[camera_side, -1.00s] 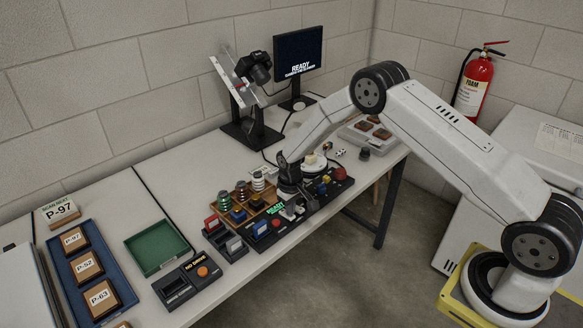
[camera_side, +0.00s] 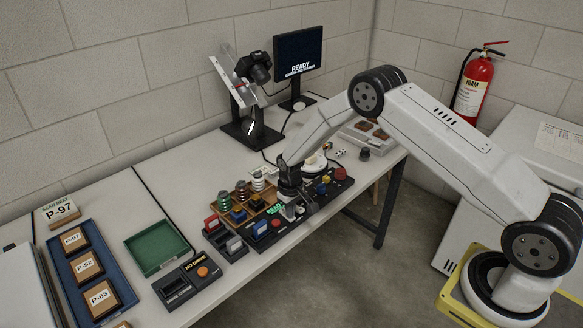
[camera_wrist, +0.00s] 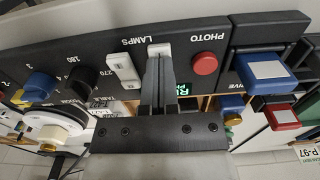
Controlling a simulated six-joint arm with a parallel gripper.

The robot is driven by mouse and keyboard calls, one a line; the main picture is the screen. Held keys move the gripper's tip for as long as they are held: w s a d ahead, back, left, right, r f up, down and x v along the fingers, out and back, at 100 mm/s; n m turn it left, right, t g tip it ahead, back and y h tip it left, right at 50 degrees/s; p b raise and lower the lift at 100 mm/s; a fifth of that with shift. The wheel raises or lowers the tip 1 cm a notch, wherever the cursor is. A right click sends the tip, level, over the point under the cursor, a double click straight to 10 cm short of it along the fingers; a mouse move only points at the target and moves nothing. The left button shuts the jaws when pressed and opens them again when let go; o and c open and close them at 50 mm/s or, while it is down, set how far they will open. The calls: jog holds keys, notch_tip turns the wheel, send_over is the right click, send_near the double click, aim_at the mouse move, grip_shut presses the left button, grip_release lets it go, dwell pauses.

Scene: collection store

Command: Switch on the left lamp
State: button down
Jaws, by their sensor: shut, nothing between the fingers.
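The lamp switches, marked LAMPS, are two white rockers on the black control panel (camera_side: 262,243). In the wrist view, where the lettering is upside down, the rocker beside the red PHOTO button (camera_wrist: 204,63) is the left lamp switch (camera_wrist: 159,49). The other lamp switch (camera_wrist: 122,68) stands apart from my fingers. My gripper (camera_wrist: 160,62) is shut and empty, with its fingertips at the left lamp switch and covering part of it. I cannot tell whether they touch it or which way it is set. In the side view my gripper (camera_side: 291,203) is low over the panel.
A black knob (camera_wrist: 84,80) and a blue knob (camera_wrist: 39,86) share the panel with the lamp switches. Blue (camera_wrist: 264,70) and red (camera_wrist: 282,117) blocks sit beyond the PHOTO button. A white turntable (camera_side: 314,162) stands close behind my gripper. The green tray (camera_side: 157,248) is clear.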

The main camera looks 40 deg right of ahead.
jog(key=shift+r, duration=3.5)
jog(key=shift+r, duration=0.1)
jog(key=shift+s+r, duration=0.15)
jog(key=s+a+r+t, duration=0.1)
jog(key=s+r, duration=0.6)
jog(key=s, duration=0.5)
jog(key=s+a+r+t, duration=0.1)
jog(key=s+a+r, duration=0.1)
jog(key=s+r, duration=0.5)
jog(key=s, duration=0.5)
jog(key=shift+t, duration=0.3)
